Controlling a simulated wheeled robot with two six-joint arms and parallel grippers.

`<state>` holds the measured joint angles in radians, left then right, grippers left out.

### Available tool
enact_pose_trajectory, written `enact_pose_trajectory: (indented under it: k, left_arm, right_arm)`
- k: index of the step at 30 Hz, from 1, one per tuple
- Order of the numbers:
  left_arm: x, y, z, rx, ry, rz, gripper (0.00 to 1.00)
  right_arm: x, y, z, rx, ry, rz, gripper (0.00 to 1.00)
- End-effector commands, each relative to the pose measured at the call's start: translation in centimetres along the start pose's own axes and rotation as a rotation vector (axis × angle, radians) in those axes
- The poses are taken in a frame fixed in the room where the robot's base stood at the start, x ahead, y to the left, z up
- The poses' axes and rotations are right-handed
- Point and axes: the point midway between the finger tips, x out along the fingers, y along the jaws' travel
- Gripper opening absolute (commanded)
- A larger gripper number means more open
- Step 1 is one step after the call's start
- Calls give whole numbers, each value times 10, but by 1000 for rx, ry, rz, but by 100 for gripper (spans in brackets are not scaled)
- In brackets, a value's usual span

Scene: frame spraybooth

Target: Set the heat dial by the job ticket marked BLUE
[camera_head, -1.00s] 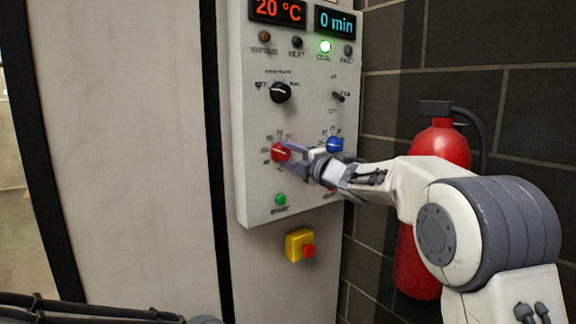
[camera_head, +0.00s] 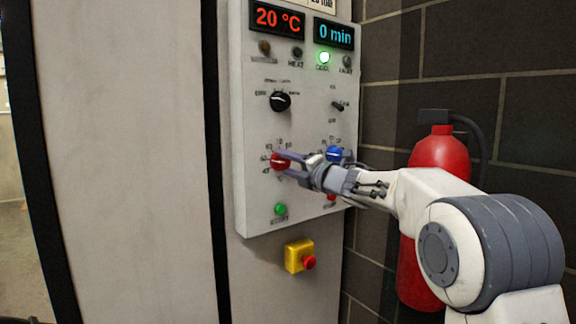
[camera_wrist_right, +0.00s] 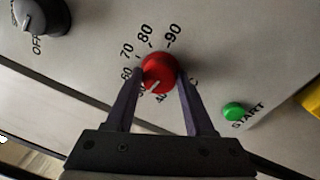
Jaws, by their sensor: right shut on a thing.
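The red dial (camera_head: 281,160) is on the lower left of the control panel (camera_head: 262,210). My right gripper (camera_head: 285,163) is shut on it, one finger on each side. In the right wrist view the red dial (camera_wrist_right: 160,72) sits between the fingers, its white mark toward the lower left, near the partly hidden low end of the scale. Figures 60, 70, 80 and 90 show around it. The red display (camera_head: 277,17) reads 20 °C. A pale label (camera_head: 322,3) is cut off at the top; no ticket marked BLUE can be read. My left gripper is not in view.
A blue dial (camera_head: 334,154) is right of the red one. The green START button (camera_head: 280,209) is below. A yellow box with a red button (camera_head: 299,257) is under the panel. A red fire extinguisher (camera_head: 438,160) hangs behind my right arm.

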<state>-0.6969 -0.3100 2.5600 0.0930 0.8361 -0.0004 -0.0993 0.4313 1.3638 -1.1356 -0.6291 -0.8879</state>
Motion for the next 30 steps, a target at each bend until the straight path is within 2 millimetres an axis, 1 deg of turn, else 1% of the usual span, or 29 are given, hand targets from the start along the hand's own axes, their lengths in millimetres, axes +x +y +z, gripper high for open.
enact_pose_trajectory:
  k: [2, 3, 4, 5, 14, 17, 20, 27, 30]
  left_arm:
    - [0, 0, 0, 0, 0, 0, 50]
    - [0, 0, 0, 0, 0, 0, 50]
    - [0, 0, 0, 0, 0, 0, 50]
    - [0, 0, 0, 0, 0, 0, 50]
    - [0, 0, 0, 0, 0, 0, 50]
    - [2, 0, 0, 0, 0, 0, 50]
    - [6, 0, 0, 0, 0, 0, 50]
    - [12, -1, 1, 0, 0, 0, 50]
    - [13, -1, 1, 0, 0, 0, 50]
  right_arm:
    - [1, 0, -3, 1, 6, 1, 0]
    - [1, 0, -3, 1, 6, 1, 65]
    - [1, 0, -3, 1, 6, 1, 77]
    - [1, 0, -3, 1, 6, 1, 84]
    - [0, 0, -1, 2, 2, 0, 84]
    - [-6, 0, 0, 1, 0, 0, 84]
    - [-20, -1, 0, 1, -1, 0, 84]
    - [-69, -1, -1, 1, 0, 0, 84]
    - [-85, -1, -1, 1, 1, 0, 84]
